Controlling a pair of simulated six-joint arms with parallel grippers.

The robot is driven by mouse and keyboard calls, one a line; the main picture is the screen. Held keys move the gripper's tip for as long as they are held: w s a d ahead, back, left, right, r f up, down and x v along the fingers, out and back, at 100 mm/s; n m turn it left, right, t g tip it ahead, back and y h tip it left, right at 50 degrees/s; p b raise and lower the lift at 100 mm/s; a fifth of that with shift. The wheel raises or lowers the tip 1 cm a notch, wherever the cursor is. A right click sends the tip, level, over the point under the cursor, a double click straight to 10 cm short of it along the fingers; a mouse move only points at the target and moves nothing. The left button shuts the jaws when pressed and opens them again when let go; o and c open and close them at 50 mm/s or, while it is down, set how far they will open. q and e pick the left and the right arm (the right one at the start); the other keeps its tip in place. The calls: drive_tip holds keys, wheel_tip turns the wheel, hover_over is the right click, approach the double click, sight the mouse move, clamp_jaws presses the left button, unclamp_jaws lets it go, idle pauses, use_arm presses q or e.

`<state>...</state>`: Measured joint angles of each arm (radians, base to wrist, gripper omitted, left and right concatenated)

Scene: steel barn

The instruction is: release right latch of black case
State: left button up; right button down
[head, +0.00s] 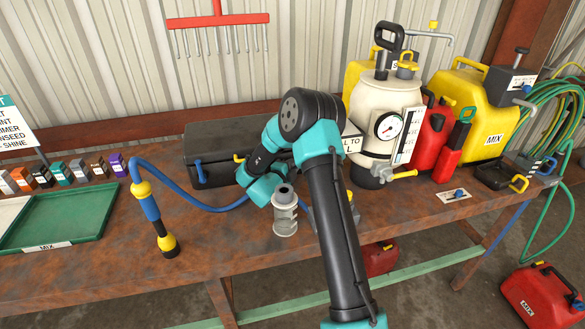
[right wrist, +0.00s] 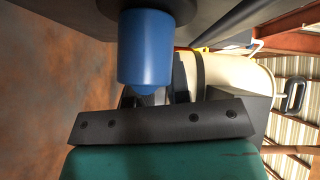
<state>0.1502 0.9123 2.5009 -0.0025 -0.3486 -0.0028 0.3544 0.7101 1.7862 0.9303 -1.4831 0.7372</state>
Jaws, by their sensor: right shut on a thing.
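The black case (head: 215,143) lies closed on the rusty bench, with a blue latch (head: 200,172) at its left front and a yellow handle (head: 238,157). My right arm covers the case's right front, so the right latch is hidden in the head view. My right gripper (head: 262,188) is at that front side, its fingertips hidden there. In the right wrist view a blue latch (right wrist: 147,48) hangs from the dark case edge, and my right gripper (right wrist: 152,98) is shut on it. Whether the latch is released cannot be told. My left gripper is in neither view.
A grey threaded fitting (head: 285,216) stands just in front of my right gripper. A blue hose (head: 190,205) runs to a yellow-and-blue wand (head: 155,222) at the left. A white sprayer tank (head: 376,120) stands right of the case. A green tray (head: 65,222) lies left.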

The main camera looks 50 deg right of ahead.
drive_tip(key=n+h, duration=0.1)
drive_tip(key=r+n+h, duration=0.1)
drive_tip(key=n+t+h, duration=0.1)
drive_tip(key=shift+w+a+r, duration=0.15)
drive_tip(key=shift+a+r, duration=0.1)
drive_tip(key=shift+r, duration=0.15)
drive_tip(key=c, duration=1.1)
unclamp_jaws()
drive_tip(key=shift+a+f, duration=0.15)
drive_tip(key=shift+a, duration=0.35)
drive_tip(key=r+v, duration=0.1)
drive_tip(key=v, duration=0.3)
drive_tip(key=r+v, duration=0.1)
drive_tip(key=v, duration=0.8)
drive_tip(key=shift+s+a+r, duration=0.25)
drive_tip(key=shift+a+r, duration=0.05)
drive_tip(key=shift+a, duration=0.35)
